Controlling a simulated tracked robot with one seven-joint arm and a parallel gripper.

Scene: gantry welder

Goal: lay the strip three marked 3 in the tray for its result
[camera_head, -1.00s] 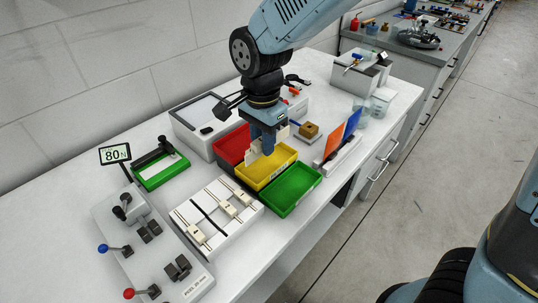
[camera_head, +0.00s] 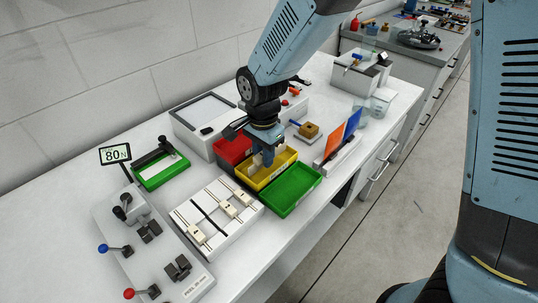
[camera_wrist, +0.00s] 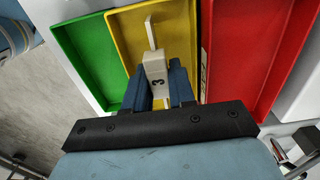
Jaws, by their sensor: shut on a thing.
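My gripper (camera_head: 265,161) is shut on a pale strip, strip three (camera_wrist: 156,68), with a dark 3 on its tab. In the wrist view its thin white end reaches out beyond my fingers over the yellow tray (camera_wrist: 184,22). In the head view my fingers are low at the yellow tray (camera_head: 286,172), close to its floor; I cannot tell whether the strip touches it. The red tray (camera_head: 229,148) is behind and the green tray (camera_head: 294,190) in front; both look empty.
A white rack (camera_head: 216,222) with several other strips lies left of the trays. A lever fixture (camera_head: 150,245), a green-based device (camera_head: 160,167) and a sign reading 80 N (camera_head: 115,154) are further left. Orange and blue panels (camera_head: 343,135) stand to the right, near the table edge.

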